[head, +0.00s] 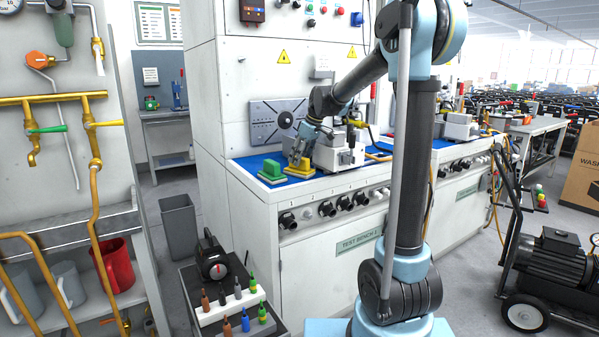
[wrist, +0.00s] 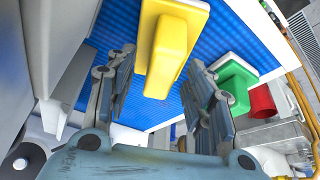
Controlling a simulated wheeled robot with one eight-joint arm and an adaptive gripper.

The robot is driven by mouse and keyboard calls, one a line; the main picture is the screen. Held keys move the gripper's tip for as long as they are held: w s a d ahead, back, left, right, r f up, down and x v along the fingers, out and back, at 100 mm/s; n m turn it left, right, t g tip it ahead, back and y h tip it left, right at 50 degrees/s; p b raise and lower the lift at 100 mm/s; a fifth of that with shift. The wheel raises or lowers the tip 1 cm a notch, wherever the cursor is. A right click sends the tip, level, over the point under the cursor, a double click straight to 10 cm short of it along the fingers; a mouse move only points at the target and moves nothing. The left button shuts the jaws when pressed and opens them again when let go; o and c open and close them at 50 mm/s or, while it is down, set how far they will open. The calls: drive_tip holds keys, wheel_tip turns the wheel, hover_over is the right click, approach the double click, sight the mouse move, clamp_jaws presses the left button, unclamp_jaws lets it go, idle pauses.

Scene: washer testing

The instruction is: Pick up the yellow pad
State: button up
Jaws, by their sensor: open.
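The yellow pad (head: 299,171) has a flat base and a raised block-like grip. It rests on the blue mat (head: 247,164) of the test bench. My gripper (head: 300,150) is at the pad, coming down from the upper right, and partly covers it in the head view. In the wrist view the yellow pad (wrist: 168,50) shows between and beyond my open fingers (wrist: 160,68), with its grip lined up with the gap. Blue mat shows on both sides of the grip, and I see no clear contact. The fingertips' exact height beside the pad is hard to tell.
A green pad (head: 270,172) stands just left of the yellow one; it also shows beside my right-hand finger in the wrist view (wrist: 238,82). A white machine (head: 340,152) stands close on the right. A slotted grey plate (head: 277,124) is on the wall behind.

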drive_tip(key=shift+w+a+f, duration=0.15)
drive_tip(key=shift+a+f, duration=0.05)
drive_tip(key=shift+f, duration=0.45)
drive_tip(key=shift+c, duration=0.5)
clamp_jaws()
wheel_tip(320, 180, up, 10)
drive_tip(key=shift+r, duration=0.1)
